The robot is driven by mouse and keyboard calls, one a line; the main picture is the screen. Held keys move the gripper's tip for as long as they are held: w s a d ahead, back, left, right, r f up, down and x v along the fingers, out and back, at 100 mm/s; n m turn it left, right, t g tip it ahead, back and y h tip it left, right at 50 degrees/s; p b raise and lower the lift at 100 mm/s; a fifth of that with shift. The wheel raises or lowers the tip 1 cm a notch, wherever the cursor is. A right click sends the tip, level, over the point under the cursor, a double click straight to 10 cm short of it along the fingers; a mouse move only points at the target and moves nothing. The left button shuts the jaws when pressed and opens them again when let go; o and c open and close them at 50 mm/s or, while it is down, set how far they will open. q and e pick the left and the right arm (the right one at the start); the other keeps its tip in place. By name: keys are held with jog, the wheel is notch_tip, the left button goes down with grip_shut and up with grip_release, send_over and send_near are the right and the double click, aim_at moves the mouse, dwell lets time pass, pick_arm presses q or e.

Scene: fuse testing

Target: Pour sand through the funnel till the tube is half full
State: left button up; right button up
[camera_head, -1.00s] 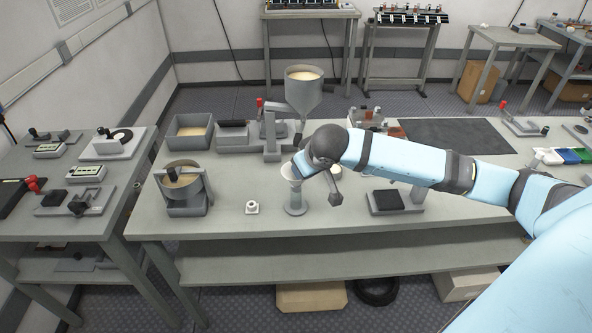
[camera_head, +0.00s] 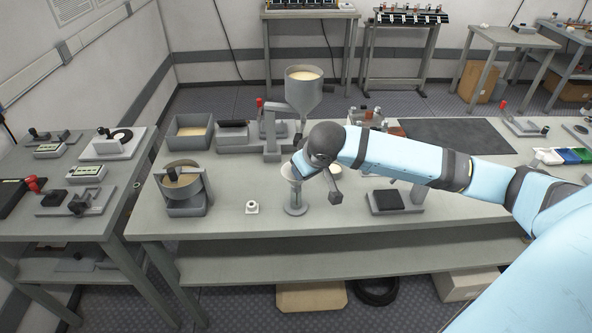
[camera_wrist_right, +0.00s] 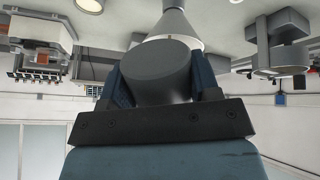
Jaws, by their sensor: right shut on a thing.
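The clear tube (camera_head: 296,199) stands upright on a round base near the front of the table. The pale funnel (camera_head: 289,172) is at its top, partly covered by my right wrist. I cannot read the sand level in the tube. My right gripper (camera_wrist_right: 160,82) is shut on a dark grey cylindrical cup (camera_wrist_right: 162,66); its round end faces the wrist camera. In that view the grey funnel's cone (camera_wrist_right: 174,24) shows just beyond the cup. In the head view the cup is hidden behind my wrist, close over the funnel. My left gripper is out of view.
A hopper of sand (camera_head: 303,96) stands behind my wrist. A sand tray (camera_head: 176,138) and a round sand pot (camera_head: 168,177) are at the table's left. A small white fitting (camera_head: 252,207) lies left of the tube. A black-topped device (camera_head: 386,201) stands at right.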

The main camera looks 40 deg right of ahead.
jog(key=shift+f+g, duration=0.15)
jog(key=shift+g, duration=0.15)
dwell(0.5)
jog(key=shift+r+g, duration=0.3)
jog(key=shift+g, duration=0.4)
dwell(1.1)
jog(key=shift+s+f+t, duration=0.1)
jog(key=shift+f+t, duration=0.35)
jog(key=shift+t, duration=0.35)
jog(key=shift+r+t, duration=0.4)
jog(key=shift+t, duration=0.3)
jog(key=shift+s+r+t, duration=0.35)
jog(key=shift+r+t, duration=0.1)
jog(key=shift+t, duration=0.65)
jog(key=shift+f, duration=0.1)
